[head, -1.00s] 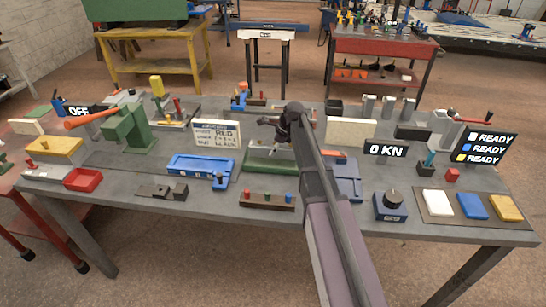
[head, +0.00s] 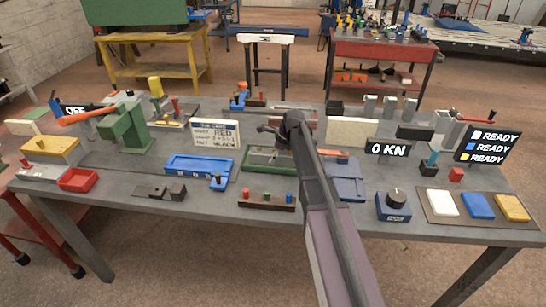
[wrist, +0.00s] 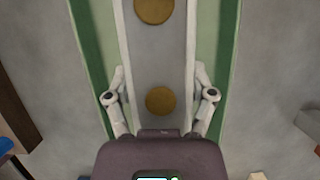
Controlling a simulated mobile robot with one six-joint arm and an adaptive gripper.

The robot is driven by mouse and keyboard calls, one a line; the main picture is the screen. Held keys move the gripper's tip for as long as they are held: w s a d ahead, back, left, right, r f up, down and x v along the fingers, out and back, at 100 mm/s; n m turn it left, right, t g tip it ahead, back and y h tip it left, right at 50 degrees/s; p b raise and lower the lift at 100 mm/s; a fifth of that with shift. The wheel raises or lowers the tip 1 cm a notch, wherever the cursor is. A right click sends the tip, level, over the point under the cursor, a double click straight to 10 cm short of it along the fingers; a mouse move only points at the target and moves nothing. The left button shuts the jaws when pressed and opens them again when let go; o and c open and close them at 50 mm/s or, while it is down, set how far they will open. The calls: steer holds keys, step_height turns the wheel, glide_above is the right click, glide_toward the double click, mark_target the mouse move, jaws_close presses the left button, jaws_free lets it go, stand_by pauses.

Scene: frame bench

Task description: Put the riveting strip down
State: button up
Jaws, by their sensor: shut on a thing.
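The riveting strip (wrist: 158,55) shows in the wrist view as a long grey band with round brass-coloured discs along it. My gripper (wrist: 159,78) is shut on it, with one finger at each long side. The strip lies over a green fixture (wrist: 92,45), whose green edges show on both sides of it. Whether the strip touches the fixture cannot be told. In the head view, my gripper is low over the green fixture (head: 258,168) at mid-bench, and my arm hides much of the strip.
A job card (head: 215,134) and a blue tray (head: 198,167) stand left of the fixture. A rack of coloured pegs (head: 267,200) lies in front. A blue dial box (head: 393,205) and a 0 KN display (head: 387,149) are to the right. A green lever press (head: 125,128) stands further left.

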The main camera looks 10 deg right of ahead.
steer(key=shift+f, duration=0.2)
steer(key=o, duration=1.3)
steer(key=shift+r, duration=0.1)
steer(key=shift+c, duration=0.2)
steer(key=shift+r, duration=0.1)
steer(key=p+v, duration=0.6)
steer(key=shift+r, duration=0.3)
steer(key=p+v, duration=0.5)
steer(key=shift+s+d+r, duration=0.1)
steer(key=shift+d+r, duration=0.05)
steer(key=shift+d, duration=0.05)
